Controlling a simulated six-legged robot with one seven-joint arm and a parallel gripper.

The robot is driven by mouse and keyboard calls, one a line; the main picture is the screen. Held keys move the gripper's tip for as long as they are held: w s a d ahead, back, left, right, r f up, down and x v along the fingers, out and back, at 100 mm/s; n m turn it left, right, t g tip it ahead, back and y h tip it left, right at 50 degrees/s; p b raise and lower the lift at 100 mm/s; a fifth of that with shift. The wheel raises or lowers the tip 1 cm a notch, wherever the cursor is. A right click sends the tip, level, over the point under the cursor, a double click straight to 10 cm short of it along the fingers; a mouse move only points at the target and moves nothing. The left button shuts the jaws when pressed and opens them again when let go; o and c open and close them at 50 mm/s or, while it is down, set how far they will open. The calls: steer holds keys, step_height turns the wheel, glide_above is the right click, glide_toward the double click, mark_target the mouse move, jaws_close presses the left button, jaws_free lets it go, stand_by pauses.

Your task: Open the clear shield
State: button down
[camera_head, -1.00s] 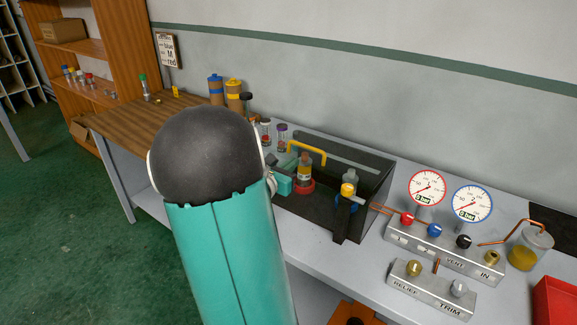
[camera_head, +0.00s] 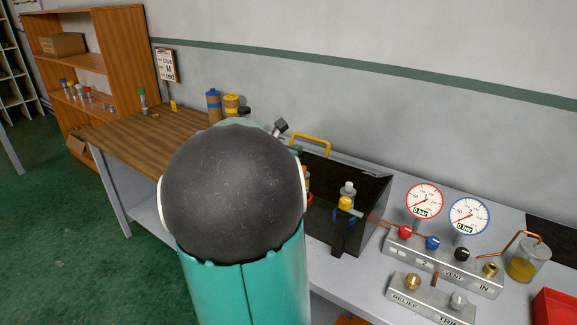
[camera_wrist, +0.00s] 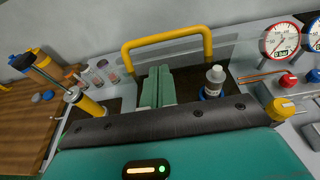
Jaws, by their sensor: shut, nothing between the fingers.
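The shield's yellow handle (camera_head: 311,139) stands above the back of the black box (camera_head: 372,205) in the head view, against the wall. The clear pane itself is hard to make out. In the wrist view the handle (camera_wrist: 166,42) arches across the upper middle. My gripper (camera_wrist: 158,74) shows there as two green fingers, shut and empty, below the handle's bar and between its two legs. I cannot tell whether they touch the shield. In the head view my dark round arm joint hides the gripper and the box's left part.
A white-capped bottle (camera_wrist: 213,80) stands in the box right of my fingers. A yellow knob (camera_head: 345,202) is on the box's front. Gauges (camera_head: 424,200) and a valve block (camera_head: 440,262) stand to the right. Orange-brown canisters (camera_head: 231,106) stand behind at left.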

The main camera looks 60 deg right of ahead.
steer(key=shift+y, duration=0.8)
steer(key=d+r, duration=0.2)
steer(key=s+d+r, duration=0.1)
steer(key=d+r, duration=0.1)
steer(key=d, duration=0.1)
steer(key=s+d+r, duration=0.1)
steer(key=d+r, duration=0.1)
steer(key=r, duration=0.1)
steer(key=shift+d+r, duration=0.1)
steer(key=shift+d, duration=0.25)
steer(key=s+d+r, duration=0.1)
steer(key=d+r, duration=0.2)
steer(key=d, duration=0.6)
steer(key=s+d+r, duration=0.1)
steer(key=d+r, duration=0.3)
steer(key=d, duration=0.5)
steer(key=shift+r, duration=0.15)
